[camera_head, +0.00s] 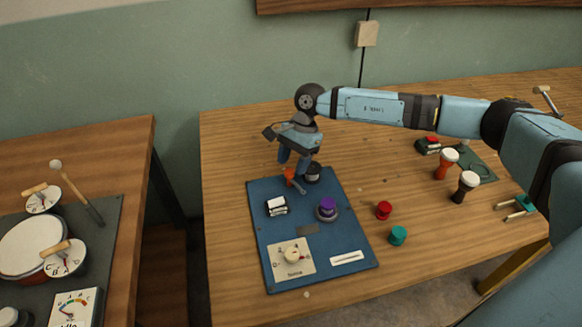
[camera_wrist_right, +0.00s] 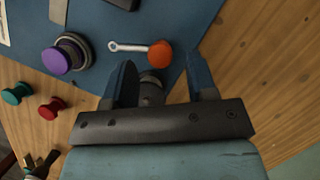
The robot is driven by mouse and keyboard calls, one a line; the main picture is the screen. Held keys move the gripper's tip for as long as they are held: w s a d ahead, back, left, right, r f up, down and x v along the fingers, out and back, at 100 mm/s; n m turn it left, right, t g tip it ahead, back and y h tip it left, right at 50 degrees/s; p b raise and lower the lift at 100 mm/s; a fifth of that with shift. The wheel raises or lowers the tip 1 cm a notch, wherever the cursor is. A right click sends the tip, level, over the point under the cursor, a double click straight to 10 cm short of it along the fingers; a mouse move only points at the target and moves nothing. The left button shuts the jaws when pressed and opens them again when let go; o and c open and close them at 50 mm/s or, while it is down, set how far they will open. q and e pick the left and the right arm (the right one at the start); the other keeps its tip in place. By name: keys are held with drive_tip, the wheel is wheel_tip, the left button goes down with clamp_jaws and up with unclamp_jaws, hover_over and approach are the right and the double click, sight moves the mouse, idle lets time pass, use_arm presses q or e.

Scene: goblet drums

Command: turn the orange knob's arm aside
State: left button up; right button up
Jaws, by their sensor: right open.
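The orange knob (camera_head: 290,175) is on the far part of the blue board (camera_head: 262,228). In the right wrist view the orange knob (camera_wrist_right: 160,53) is round, and its metal arm (camera_wrist_right: 130,47) reaches left to a ring-shaped end. My right gripper (camera_head: 294,163) is open above the board, pointing down. In the wrist view its blue fingers lie to either side of the knob's near side, with the knob just ahead between the tips; I cannot tell whether they touch. A dark round fitting (camera_wrist_right: 150,90) shows between the fingers, partly hidden by the gripper. My left gripper is not in view.
A purple knob (camera_head: 327,207), a black-and-white block (camera_head: 276,206) and a dial plate (camera_head: 291,256) are on the board. Red (camera_head: 383,210) and teal (camera_head: 398,235) spools stand to its right. Goblet drums (camera_head: 446,163) stand farther right. Bare table lies between.

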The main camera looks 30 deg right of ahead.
drive_tip(key=shift+x, duration=1)
drive_tip(key=c, duration=0.9)
